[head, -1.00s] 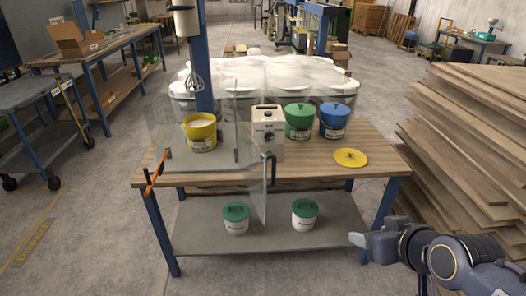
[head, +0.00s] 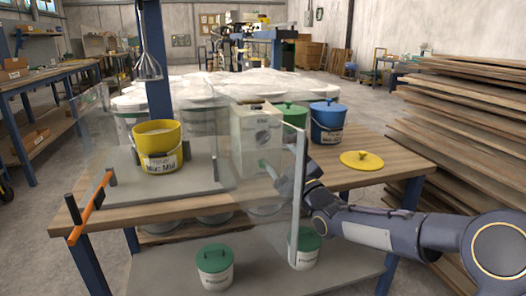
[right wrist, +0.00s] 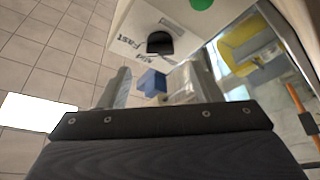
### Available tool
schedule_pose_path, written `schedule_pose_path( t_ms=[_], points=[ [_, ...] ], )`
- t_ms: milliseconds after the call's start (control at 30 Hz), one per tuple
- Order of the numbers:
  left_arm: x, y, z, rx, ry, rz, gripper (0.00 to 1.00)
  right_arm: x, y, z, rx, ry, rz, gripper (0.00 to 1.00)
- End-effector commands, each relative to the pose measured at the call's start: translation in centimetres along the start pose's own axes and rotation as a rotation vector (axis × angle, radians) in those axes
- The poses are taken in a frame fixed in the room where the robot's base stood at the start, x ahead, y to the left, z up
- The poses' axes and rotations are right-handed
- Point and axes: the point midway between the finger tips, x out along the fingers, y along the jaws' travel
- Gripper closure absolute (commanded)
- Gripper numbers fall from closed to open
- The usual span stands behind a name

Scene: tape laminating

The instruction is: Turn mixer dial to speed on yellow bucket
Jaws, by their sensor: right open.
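The white mixer control box (head: 257,138) stands on the table behind the clear guard panel. The yellow bucket (head: 157,150) stands left of the box under the whisk (head: 147,68). My right gripper (head: 287,176) is open and empty, in front of the box; its fingers point toward the dial, apart from it. My left gripper is not in view.
The clear guard with its grey upright handle (head: 299,195) is close to my right gripper. A green bucket (head: 291,113) and a blue bucket (head: 327,122) stand right of the box. A yellow lid (head: 362,160) lies on the table (head: 400,150). Stacked boards (head: 465,130) stand at right.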

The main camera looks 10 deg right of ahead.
Motion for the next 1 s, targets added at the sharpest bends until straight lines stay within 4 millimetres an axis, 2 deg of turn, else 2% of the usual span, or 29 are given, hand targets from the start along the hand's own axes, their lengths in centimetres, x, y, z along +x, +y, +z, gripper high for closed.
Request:
schedule_pose_path(
  t_ms=[200,333,500,733,1000],
  points=[
    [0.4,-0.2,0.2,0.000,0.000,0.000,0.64,3.6,-0.1,0.0,0.003,0.000,0.000,0.42],
    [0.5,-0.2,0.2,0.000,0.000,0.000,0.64,5.3,-0.1,0.0,0.004,-0.001,-0.002,0.42],
    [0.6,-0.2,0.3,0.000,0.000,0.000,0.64,6.2,0.0,0.0,0.003,-0.003,-0.001,0.42],
    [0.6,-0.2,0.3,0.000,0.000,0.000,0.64,6.3,0.0,0.0,0.003,-0.004,-0.002,0.42],
    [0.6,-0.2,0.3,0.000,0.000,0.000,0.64,6.3,0.0,0.0,0.003,-0.004,-0.002,0.76]
  ],
)
